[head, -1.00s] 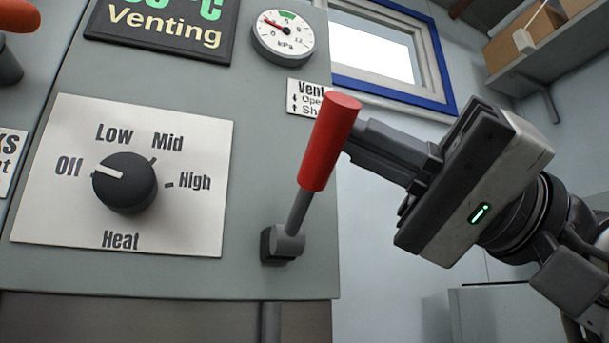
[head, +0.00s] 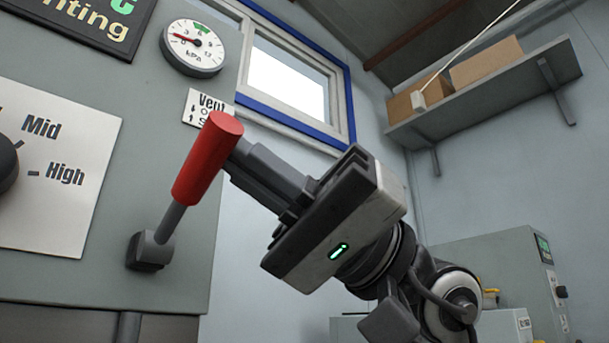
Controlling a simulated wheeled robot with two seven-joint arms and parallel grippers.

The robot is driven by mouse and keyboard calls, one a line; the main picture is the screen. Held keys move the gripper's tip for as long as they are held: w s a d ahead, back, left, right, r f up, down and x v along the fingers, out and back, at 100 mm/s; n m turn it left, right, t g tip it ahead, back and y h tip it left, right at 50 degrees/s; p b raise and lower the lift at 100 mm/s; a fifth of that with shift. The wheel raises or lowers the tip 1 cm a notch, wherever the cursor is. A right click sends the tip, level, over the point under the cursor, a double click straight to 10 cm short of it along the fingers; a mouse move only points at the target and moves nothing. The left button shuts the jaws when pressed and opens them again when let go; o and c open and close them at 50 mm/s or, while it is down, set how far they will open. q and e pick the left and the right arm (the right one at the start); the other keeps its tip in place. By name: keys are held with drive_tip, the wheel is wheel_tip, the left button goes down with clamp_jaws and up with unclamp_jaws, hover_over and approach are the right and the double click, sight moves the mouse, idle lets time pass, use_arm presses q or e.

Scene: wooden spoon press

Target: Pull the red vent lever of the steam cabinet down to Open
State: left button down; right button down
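The red vent lever (head: 207,160) sticks out from the right part of the steam cabinet front (head: 100,275), its red grip tilted up and to the right from a dark pivot. The vent label (head: 203,108) is behind its top and partly covered. My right gripper (head: 238,160) comes in from the right, its fingers at the upper part of the red grip. The grip hides the fingertips, so I cannot tell whether they are closed on it. The display (head: 85,20) is cut off and shows "nting". My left gripper is out of view.
A pressure gauge (head: 193,47) sits above the lever, its needle near the low end. The heat panel (head: 60,175) is at the left. A window (head: 290,75), a wall shelf (head: 490,95) with boxes and another grey cabinet (head: 490,265) are at the right.

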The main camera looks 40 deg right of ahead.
drive_tip(key=s+d, duration=0.2)
drive_tip(key=d, duration=1.1)
drive_tip(key=shift+f, duration=0.25)
drive_tip(key=shift+s, duration=0.1)
